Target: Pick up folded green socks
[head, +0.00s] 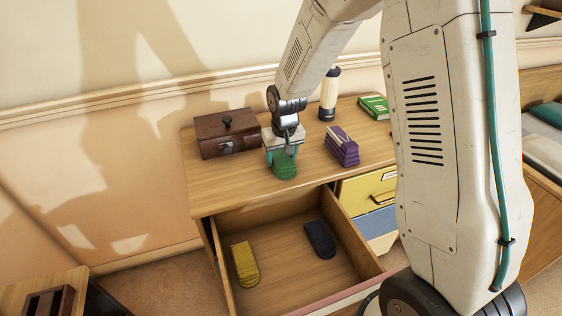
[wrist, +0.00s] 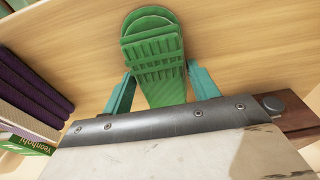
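The folded green socks (head: 285,167) lie on the desk top near its front edge, below my gripper (head: 283,152). In the wrist view the green socks (wrist: 155,58) reach in between the two teal fingers of my gripper (wrist: 160,72). One finger stands close along each side of the socks. The fingers are spread about the width of the socks, and I see no clear squeeze. The socks look flat on the wood, with their near end partly hidden by the gripper body.
Purple folded socks or books (head: 341,147) lie right of my gripper, with a brown box (head: 227,135) to the left. The open drawer (head: 290,277) below holds yellow socks (head: 245,265) and dark blue socks (head: 320,239).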

